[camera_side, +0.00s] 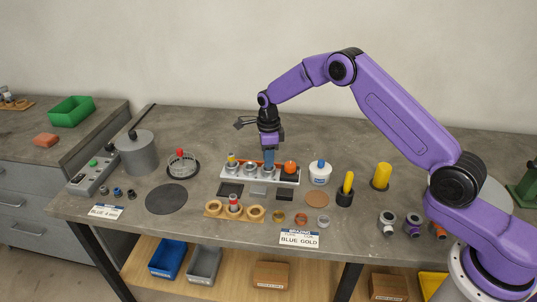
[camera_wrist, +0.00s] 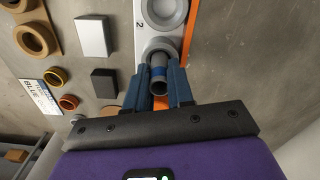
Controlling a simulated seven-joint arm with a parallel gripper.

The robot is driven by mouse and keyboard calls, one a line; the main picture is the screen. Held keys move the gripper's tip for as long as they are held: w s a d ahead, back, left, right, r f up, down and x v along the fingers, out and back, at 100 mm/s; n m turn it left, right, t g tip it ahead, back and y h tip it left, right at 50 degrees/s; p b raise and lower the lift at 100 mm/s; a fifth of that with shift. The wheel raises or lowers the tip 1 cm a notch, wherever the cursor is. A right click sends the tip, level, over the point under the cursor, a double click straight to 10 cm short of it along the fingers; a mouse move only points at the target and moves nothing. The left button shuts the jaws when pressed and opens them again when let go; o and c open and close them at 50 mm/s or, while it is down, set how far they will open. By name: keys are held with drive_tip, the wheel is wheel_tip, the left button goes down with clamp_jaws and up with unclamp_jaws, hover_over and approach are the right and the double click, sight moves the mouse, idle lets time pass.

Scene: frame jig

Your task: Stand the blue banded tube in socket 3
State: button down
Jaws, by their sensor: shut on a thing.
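My gripper (camera_side: 269,165) points down over the white socket rail (camera_side: 262,177). In the wrist view its blue fingers (camera_wrist: 158,88) are shut on the blue banded tube (camera_wrist: 158,72), a grey tube with a blue band. The tube is at the socket (camera_wrist: 157,46) just past the one marked 2 (camera_wrist: 166,10). Its lower end is hidden, so I cannot tell whether it is inside the socket or just above it. In the side view the fingers hide most of the tube.
A banded tube (camera_side: 231,160) stands at the rail's left end and an orange ball (camera_side: 290,167) at its right. A white jar (camera_side: 320,173) is close on the right. A wooden ring holder (camera_side: 214,208) and small rings lie in front, beside a BLUE GOLD card (camera_side: 299,238).

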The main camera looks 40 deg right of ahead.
drive_tip(key=shift+f, duration=0.55)
drive_tip(key=c, duration=0.8)
unclamp_jaws()
drive_tip(key=shift+o, duration=0.2)
drive_tip(key=shift+r, duration=0.1)
drive_tip(key=shift+r, duration=0.65)
drive_tip(key=shift+r, duration=3.5)
